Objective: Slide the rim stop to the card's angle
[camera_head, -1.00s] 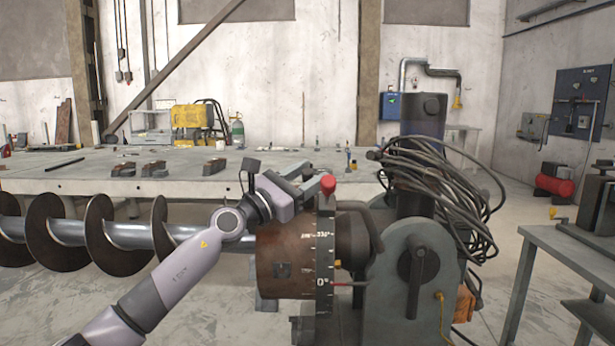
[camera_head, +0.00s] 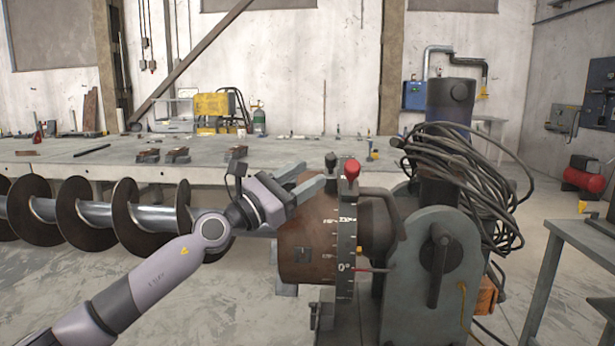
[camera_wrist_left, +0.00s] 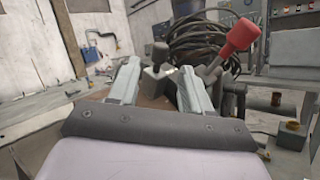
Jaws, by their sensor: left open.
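A round rim with a white degree scale (camera_head: 345,235) faces me at the end of the rusty drum. A red pointer (camera_head: 374,270) lies at its 0° mark. A red-knobbed lever (camera_head: 351,168) rises at the rim's top. Just left of it is a black knob (camera_head: 331,160), on a small grey block (camera_wrist_left: 160,72) that looks like the rim stop. My left gripper (camera_head: 322,183) is open at the rim's top. In the left wrist view its fingers (camera_wrist_left: 160,88) lie either side of the block, contact unclear; the red knob (camera_wrist_left: 241,35) is outside them. I cannot make out a card. My right gripper is not in view.
The steel auger (camera_head: 100,213) extends left from the drum. A grey housing (camera_head: 432,265) with a dark handle and bundled black cables (camera_head: 460,185) stand right of the rim. A long workbench (camera_head: 120,165) lies behind; a grey table (camera_head: 575,245) is at right.

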